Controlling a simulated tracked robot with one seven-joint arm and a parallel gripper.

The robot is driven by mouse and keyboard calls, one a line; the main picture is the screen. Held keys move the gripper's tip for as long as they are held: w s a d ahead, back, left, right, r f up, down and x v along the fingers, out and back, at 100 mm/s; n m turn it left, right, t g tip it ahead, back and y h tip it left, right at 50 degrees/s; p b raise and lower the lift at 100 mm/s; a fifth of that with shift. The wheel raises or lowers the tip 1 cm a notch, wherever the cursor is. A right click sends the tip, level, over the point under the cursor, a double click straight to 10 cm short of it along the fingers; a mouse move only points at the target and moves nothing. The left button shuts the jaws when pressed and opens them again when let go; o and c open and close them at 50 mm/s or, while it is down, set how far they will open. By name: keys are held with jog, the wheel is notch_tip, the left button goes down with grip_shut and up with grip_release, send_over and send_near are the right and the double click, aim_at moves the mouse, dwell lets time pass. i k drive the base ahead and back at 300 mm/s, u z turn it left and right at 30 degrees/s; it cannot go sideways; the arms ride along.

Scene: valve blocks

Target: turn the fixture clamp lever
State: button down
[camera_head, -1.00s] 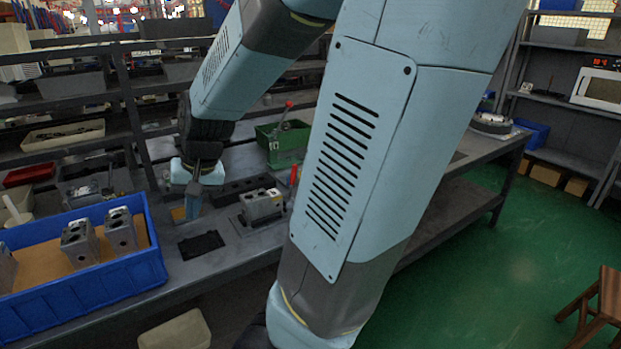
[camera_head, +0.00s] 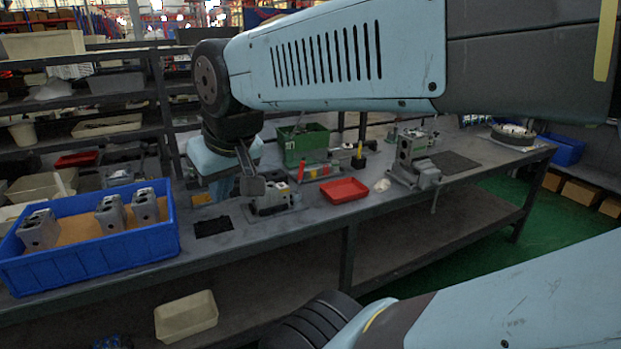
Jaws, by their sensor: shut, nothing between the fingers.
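A grey metal fixture with a block in it (camera_head: 274,203) stands on the workbench (camera_head: 300,233), left of the red tray. A thin red upright piece (camera_head: 300,171), possibly the clamp lever's handle, shows just behind the fixture; I cannot tell whether it is joined to it. My gripper (camera_head: 252,186) is shut and empty, pointing down at the fixture's left end and overlapping it in view. I cannot tell whether it touches the fixture. My gripper hides part of the fixture's left side.
A blue bin (camera_head: 95,262) with grey valve blocks stands at the left. A green bin (camera_head: 303,146) and a red tray (camera_head: 344,190) are behind and right of the fixture. Another grey fixture (camera_head: 412,165) stands farther right. A black pad (camera_head: 212,227) lies in front.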

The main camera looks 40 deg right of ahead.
aim_at(301, 165)
jog(key=i, duration=1.15)
jog(key=z, duration=0.65)
jog(key=k, duration=0.9)
jog(key=z, duration=0.2)
jog(key=i, duration=0.9)
jog(key=u, duration=0.1)
